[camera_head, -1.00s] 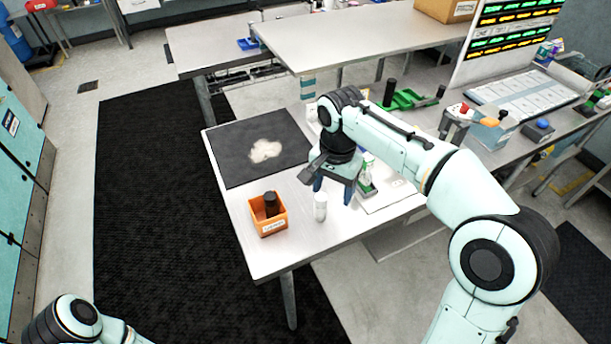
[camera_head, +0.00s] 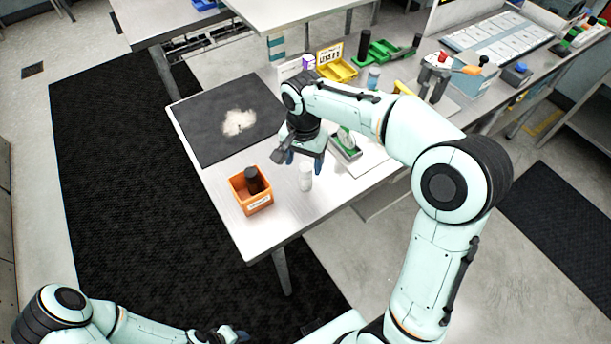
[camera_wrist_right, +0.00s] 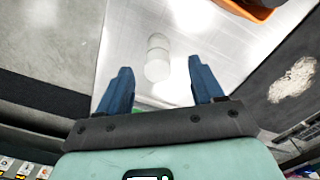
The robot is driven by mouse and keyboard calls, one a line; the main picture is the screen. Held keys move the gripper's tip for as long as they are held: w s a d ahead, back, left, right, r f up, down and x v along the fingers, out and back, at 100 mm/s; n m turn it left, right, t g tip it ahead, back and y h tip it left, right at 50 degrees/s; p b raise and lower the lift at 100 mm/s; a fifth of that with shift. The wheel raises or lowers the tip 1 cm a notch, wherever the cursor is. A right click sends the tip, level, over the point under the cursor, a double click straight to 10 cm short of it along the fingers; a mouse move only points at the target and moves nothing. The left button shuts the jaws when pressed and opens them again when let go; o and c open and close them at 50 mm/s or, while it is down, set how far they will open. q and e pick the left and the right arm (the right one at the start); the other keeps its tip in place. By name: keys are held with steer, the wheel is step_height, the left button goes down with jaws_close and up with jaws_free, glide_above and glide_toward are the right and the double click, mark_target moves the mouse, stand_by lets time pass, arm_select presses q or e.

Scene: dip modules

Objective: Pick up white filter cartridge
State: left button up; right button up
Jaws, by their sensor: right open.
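The white filter cartridge (camera_head: 305,177) stands upright on the light table, just right of the orange bin. In the right wrist view the cartridge (camera_wrist_right: 157,58) shows beyond and between the two blue fingertips, with clear space around it. My right gripper (camera_head: 304,162) is open and empty, a little above and behind the cartridge in the head view; its fingers also show in the right wrist view (camera_wrist_right: 160,80). My left arm shows at the lower left, and its gripper (camera_head: 236,335) is small at the bottom edge; its jaws are not clear.
An orange bin (camera_head: 237,192) holding a dark cylinder (camera_head: 252,178) stands close left of the cartridge. A dark mat (camera_head: 205,140) with a pale patch lies behind. A green-and-white device (camera_head: 345,143) and a yellow bin (camera_head: 338,68) stand to the right and back. The front table corner is bare.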

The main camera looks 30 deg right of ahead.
mark_target(305, 167)
steer(key=f, duration=0.4)
steer(key=shift+s+d+f, duration=0.1)
steer(key=shift+d+f, duration=0.1)
steer(key=shift+f, duration=0.15)
steer(key=c, duration=1.1)
steer(key=shift+r, duration=0.1)
steer(key=shift+c, duration=0.2)
